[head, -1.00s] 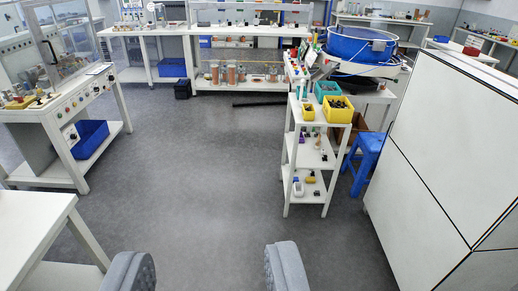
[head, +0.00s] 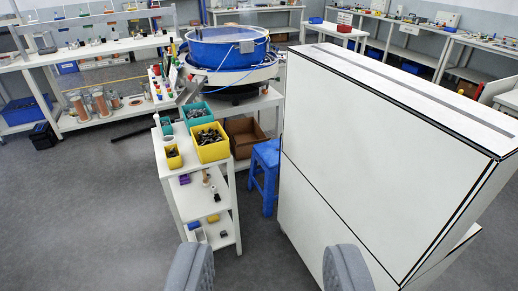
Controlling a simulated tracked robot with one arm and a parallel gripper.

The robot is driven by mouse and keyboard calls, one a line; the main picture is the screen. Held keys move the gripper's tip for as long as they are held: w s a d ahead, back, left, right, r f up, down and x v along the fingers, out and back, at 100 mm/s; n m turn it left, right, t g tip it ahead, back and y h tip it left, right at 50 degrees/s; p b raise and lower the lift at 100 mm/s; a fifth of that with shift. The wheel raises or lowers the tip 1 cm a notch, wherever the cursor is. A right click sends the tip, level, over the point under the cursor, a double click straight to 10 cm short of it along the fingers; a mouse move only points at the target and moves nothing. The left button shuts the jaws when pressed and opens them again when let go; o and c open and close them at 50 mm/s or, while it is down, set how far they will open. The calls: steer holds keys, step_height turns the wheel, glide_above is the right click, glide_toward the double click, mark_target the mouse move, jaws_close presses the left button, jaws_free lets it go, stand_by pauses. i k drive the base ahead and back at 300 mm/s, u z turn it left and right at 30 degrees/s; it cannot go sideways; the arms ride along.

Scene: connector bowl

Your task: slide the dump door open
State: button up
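A blue bowl (head: 215,52) with a white rim stands on the white bench behind the shelf cart. A small pale plate (head: 246,46) shows on the bowl's right side; I cannot tell for sure whether it is the dump door, or whether it is open. My gripper (head: 268,255) shows as two grey padded fingers at the bottom edge, wide apart and with nothing between them. It is far from the bowl, on the near side of the cart and cabinet.
A white shelf cart (head: 176,191) holds a yellow bin (head: 209,142) and a teal bin (head: 197,113). A blue stool (head: 265,172) stands beside it. A large white cabinet (head: 365,170) fills the right. Grey floor (head: 90,200) is free at left.

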mark_target(191, 86)
steer(key=z, duration=0.15)
steer(key=i, duration=1.45)
steer(key=u, duration=0.25)
steer(key=i, duration=1.4)
steer(key=u, duration=0.5)
steer(key=i, duration=0.6)
steer(key=u, duration=0.25)
